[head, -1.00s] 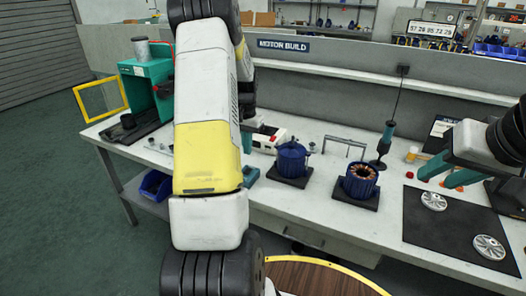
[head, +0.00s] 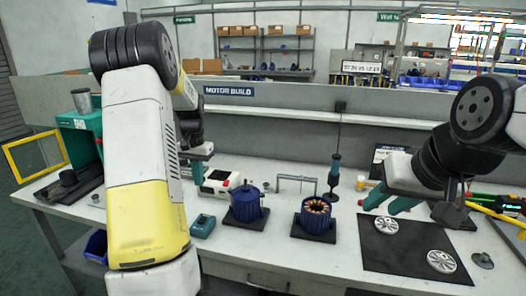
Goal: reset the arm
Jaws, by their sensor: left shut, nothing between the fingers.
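My left arm crosses the left side of the head view, and its gripper (head: 198,160) is behind it, partly hidden by the arm. The left gripper is shut and empty, above the bench near the white and red box. My right gripper (head: 391,202) comes in from the right. Its two teal fingers are apart with nothing seen between them, over the back edge of the black mat (head: 390,252).
Two silver discs (head: 386,225) lie on the mat. A low partition (head: 270,125) runs behind.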

